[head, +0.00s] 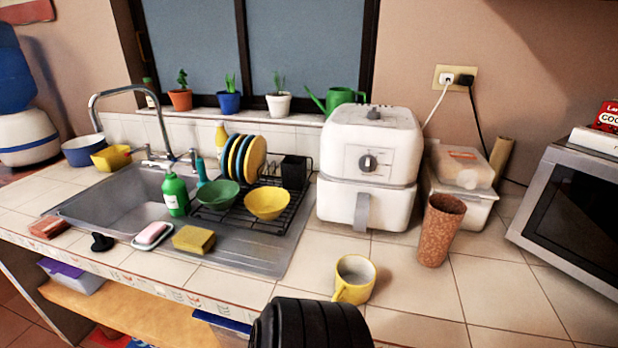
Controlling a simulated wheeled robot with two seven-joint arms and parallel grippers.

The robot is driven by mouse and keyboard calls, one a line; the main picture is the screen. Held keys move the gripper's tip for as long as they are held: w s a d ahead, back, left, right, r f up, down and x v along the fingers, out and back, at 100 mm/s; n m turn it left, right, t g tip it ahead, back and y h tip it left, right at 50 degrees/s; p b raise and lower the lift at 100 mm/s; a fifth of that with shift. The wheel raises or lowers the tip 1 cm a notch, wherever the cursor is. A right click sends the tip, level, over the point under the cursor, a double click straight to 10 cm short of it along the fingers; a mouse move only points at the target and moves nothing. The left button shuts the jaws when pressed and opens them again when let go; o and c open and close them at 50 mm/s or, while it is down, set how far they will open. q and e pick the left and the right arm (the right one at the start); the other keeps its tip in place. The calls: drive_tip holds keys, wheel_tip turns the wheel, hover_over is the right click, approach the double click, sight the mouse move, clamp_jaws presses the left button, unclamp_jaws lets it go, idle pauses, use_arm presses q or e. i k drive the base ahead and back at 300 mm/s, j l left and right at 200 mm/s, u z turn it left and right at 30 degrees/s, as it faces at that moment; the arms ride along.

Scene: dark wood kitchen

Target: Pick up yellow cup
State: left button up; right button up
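The yellow cup (341,292) stands upright on the white tiled counter near its front edge, in the lower middle of the head view. Its handle is toward the front left and its pale inside looks empty. A black ridged part at the bottom edge of the view is close in front of the cup's lower left; I cannot tell just what it is. Neither of my grippers shows in this view.
A brown cork-like tumbler (440,231) stands right of the cup, with a white air fryer (368,170) behind. A sink (115,206) and a dish rack (283,222) are left. A microwave (578,215) is right.

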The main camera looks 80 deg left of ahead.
sight(355, 274)
drive_tip(key=u, duration=2.25)
drive_tip(key=k+z, duration=0.25)
drive_tip(key=z, duration=0.15)
